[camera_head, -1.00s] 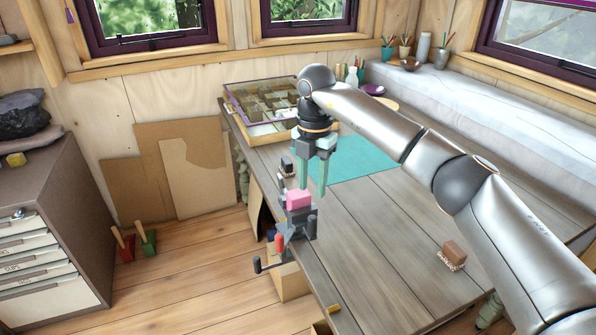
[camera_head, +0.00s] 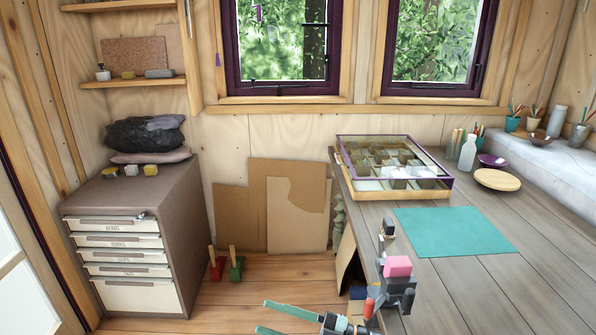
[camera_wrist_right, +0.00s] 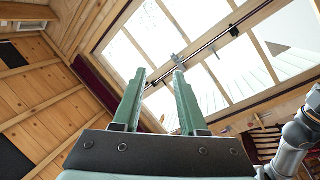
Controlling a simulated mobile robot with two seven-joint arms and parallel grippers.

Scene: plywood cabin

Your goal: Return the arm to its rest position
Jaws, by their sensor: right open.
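My right gripper (camera_head: 264,317) shows at the bottom edge of the head view, with its two green fingers pointing left and apart. Most of the right arm is out of the frame. In the right wrist view the open fingers (camera_wrist_right: 158,75) are empty and point up towards the roof window (camera_wrist_right: 215,55). My left gripper is in neither view.
A vise (camera_head: 398,290) with a pink block (camera_head: 397,266) in it sits at the left edge of the wooden table (camera_head: 470,290), close to the right gripper. A teal mat (camera_head: 455,232) and a glass-topped case (camera_head: 440,184) lie behind. A drawer cabinet (camera_head: 185,225) stands left.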

